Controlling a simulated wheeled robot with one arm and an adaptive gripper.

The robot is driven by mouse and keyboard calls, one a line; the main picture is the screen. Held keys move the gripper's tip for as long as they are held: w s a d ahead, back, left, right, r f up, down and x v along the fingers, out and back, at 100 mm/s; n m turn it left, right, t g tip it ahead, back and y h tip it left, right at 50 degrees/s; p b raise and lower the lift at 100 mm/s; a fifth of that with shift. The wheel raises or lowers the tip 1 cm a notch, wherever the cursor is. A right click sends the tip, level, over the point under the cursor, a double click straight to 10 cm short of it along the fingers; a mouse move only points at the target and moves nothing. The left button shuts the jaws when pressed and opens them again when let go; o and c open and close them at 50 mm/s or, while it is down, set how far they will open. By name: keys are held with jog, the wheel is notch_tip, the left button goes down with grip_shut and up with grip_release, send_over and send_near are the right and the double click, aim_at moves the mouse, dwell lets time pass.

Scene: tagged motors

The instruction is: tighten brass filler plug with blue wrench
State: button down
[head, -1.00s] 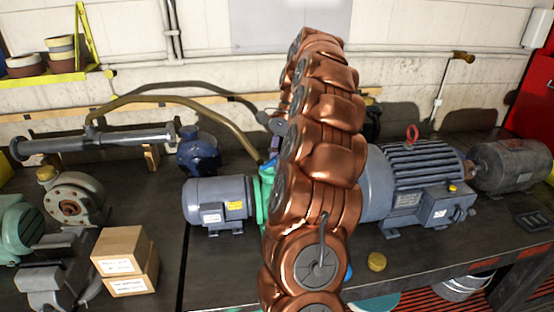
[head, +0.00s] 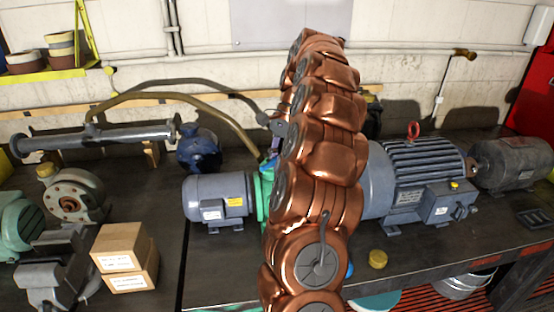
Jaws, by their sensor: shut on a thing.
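My copper-coloured arm rises through the middle of the head view and covers much of the work area. A dark grey part of my gripper (head: 272,124) shows at the arm's left edge; its fingertips are hidden. A sliver of blue, seemingly the blue wrench (head: 268,162), shows just below it, above the green pump housing (head: 262,192). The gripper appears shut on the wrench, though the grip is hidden. The pump housing joins a grey-blue motor (head: 218,199) on its left. I cannot make out the brass filler plug; the arm may cover it.
A large finned motor (head: 415,180) with a red lifting eye stands right of the arm. Boxes (head: 125,259), a vise (head: 57,268) and a flanged pipe (head: 95,139) occupy the left. A brass-coloured hose (head: 205,107) arches behind.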

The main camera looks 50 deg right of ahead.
jog(key=shift+f, duration=0.55)
